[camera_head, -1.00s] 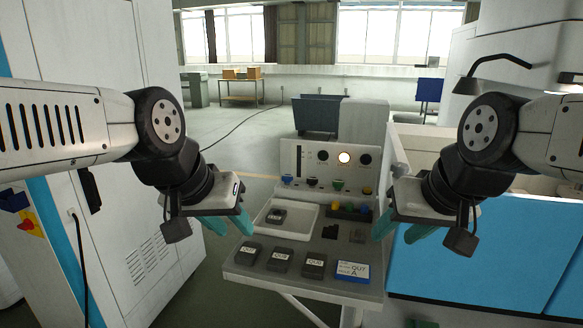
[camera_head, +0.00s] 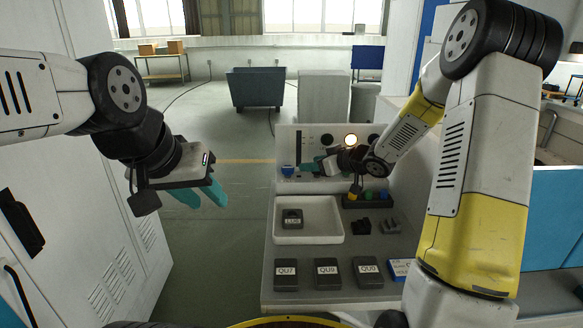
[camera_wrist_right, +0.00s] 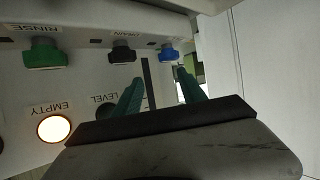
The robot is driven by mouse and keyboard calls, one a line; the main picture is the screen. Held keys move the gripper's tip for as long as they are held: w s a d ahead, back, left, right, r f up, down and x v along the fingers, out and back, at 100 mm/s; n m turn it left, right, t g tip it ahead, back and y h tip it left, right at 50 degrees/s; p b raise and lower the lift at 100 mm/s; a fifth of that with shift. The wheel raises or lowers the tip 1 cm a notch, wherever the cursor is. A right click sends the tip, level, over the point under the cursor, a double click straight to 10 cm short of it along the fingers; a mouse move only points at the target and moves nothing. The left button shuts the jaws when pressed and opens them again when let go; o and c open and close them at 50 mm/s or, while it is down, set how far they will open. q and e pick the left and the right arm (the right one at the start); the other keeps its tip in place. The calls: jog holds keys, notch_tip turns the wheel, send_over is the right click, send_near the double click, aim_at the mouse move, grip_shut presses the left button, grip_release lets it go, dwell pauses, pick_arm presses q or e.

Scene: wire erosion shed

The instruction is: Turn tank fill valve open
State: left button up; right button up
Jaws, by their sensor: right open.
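The control panel (camera_head: 312,138) stands at the back of the console. The blue valve knob (camera_head: 288,171) is at its left end and also shows in the right wrist view (camera_wrist_right: 168,52). Its label is mostly hidden. My right gripper (camera_head: 311,166) is open and empty, just right of the blue knob in the head view. In the wrist view its teal fingertips (camera_wrist_right: 158,80) are apart, close to the blue knob but not visibly around it. My left gripper (camera_head: 203,195) is open and empty, left of the console.
The black DRAIN knob (camera_wrist_right: 122,54) and green RINSE knob (camera_wrist_right: 45,57) are beside the blue one. The EMPTY lamp (camera_wrist_right: 53,128) is lit. A white tray (camera_head: 336,236) holds a dark block, and labelled blocks (camera_head: 328,272) line the console front. A bin (camera_head: 255,88) stands behind.

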aim_at(291, 169)
jog(key=shift+y, duration=0.6)
jog(key=x, duration=0.6)
jog(key=s+f+x, duration=0.1)
jog(key=x, duration=0.2)
jog(key=shift+s+a, duration=0.1)
jog(key=shift+a, duration=0.2)
grip_shut()
jog(key=shift+f+n+g, duration=0.1)
jog(key=shift+n+g, duration=0.2)
